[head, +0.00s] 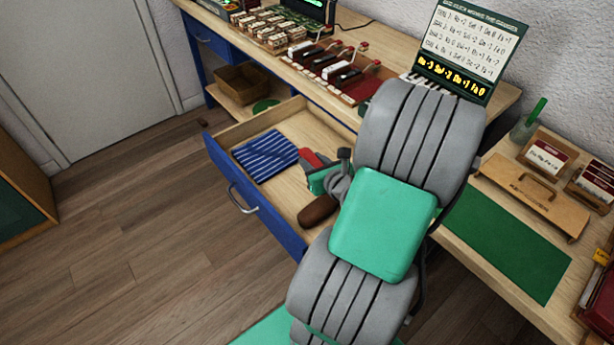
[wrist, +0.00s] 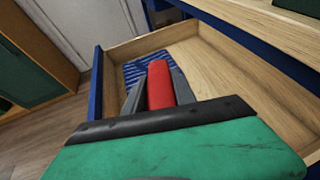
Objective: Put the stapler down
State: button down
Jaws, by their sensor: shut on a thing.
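My gripper (wrist: 158,92) is shut on the red stapler (wrist: 160,84), which sits between the two grey fingers in the wrist view. In the head view the red stapler (head: 310,158) shows at the end of my arm, over the open blue drawer (head: 255,212). A blue striped cloth (head: 265,156) lies in the drawer to the left of the stapler. In the wrist view the striped cloth (wrist: 135,68) is just beyond the stapler. I cannot tell whether the stapler touches the drawer floor. My arm hides part of the drawer.
A brown oval object (head: 317,211) lies in the drawer near my gripper. A green mat (head: 500,243) lies on the right-hand surface. The wooden floor (head: 130,260) at left is clear.

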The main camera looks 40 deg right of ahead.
jog(key=w+d+f+b, duration=0.1)
jog(key=w+d+f, duration=0.1)
jog(key=d+f, duration=0.1)
jog(key=w+d+f+m+h+b, duration=0.1)
jog(key=w+d+f, duration=0.1)
jog(key=d, duration=0.3)
jog(key=w+d+f+h+b, duration=0.1)
jog(key=d+f+b, duration=0.1)
jog(key=d+f, duration=0.2)
jog(key=shift+w+d+m+g, duration=0.25)
jog(key=shift+w+m+g, duration=0.15)
jog(key=shift+w+d+f, duration=0.2)
jog(key=shift+d, duration=0.05)
jog(key=shift+w+d+f+b, duration=0.1)
jog(key=shift+f+b, duration=0.15)
jog(key=shift+f, duration=0.65)
jog(key=shift+w+d+f+b, duration=0.1)
jog(key=shift+f+b, duration=0.15)
jog(key=shift+f, duration=0.65)
jog(key=shift+f, duration=0.15)
jog(key=c, duration=1)
grip_release()
